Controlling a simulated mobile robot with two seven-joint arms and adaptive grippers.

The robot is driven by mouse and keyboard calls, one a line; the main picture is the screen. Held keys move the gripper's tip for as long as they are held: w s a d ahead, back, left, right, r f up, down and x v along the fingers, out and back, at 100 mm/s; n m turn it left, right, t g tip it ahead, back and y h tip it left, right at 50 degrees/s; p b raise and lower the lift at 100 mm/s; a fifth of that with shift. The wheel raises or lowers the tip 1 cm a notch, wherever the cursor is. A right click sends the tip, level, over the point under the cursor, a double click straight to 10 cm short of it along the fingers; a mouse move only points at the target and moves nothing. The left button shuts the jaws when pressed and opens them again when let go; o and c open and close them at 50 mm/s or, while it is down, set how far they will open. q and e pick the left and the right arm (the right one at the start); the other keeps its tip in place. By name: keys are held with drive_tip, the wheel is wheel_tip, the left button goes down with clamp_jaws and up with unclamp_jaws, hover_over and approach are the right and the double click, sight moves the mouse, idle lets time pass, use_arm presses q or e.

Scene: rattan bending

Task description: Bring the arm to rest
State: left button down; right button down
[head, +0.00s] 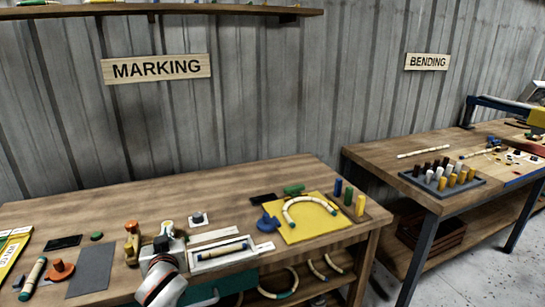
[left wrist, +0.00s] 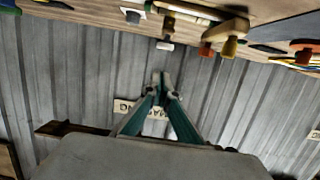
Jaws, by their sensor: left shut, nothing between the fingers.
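My left gripper (head: 165,241) is above the front part of the marking bench (head: 200,185) in the head view, with its white wrist coming up from the bottom edge. In the left wrist view its teal fingers (left wrist: 162,82) come together at the tips, shut with nothing between them. They point up the picture against the grey wall and partly cover the marking sign (left wrist: 125,107). My right gripper shows in neither view.
A wooden tool (head: 132,243) stands just left of my gripper. A tray with a rattan piece (head: 222,252) is right of it. A yellow board (head: 300,232) bears a curved rattan piece. The bending bench (head: 385,165) is at the right. The back middle of the marking bench is clear.

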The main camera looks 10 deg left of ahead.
use_arm(q)
drive_tip(key=s+d+f+m+h, duration=0.1)
drive_tip(key=s+f, duration=0.1)
drive_tip(key=f, duration=0.2)
drive_tip(key=s+d+f+m+h, duration=0.1)
drive_tip(key=d+f, duration=0.1)
drive_tip(key=f, duration=0.2)
drive_tip(key=s+d+f+m+h, duration=0.1)
drive_tip(key=s+d+f+m, duration=0.1)
drive_tip(key=f, duration=0.3)
drive_tip(key=shift+s+d, duration=0.15)
drive_tip(key=shift+s, duration=0.15)
drive_tip(key=s+d+f+m+g+h, duration=0.1)
drive_tip(key=s+d+f+m+h, duration=0.1)
drive_tip(key=s+d+f, duration=0.3)
drive_tip(key=s+d+f+m+g+h, duration=0.2)
drive_tip(key=s+d+f+m+h, duration=0.1)
drive_tip(key=s+f, duration=1)
drive_tip(key=s+d+h, duration=0.1)
drive_tip(key=s+d, duration=0.1)
drive_tip(key=s, duration=0.3)
drive_tip(key=shift+s+f, duration=0.25)
drive_tip(key=shift+s, duration=0.05)
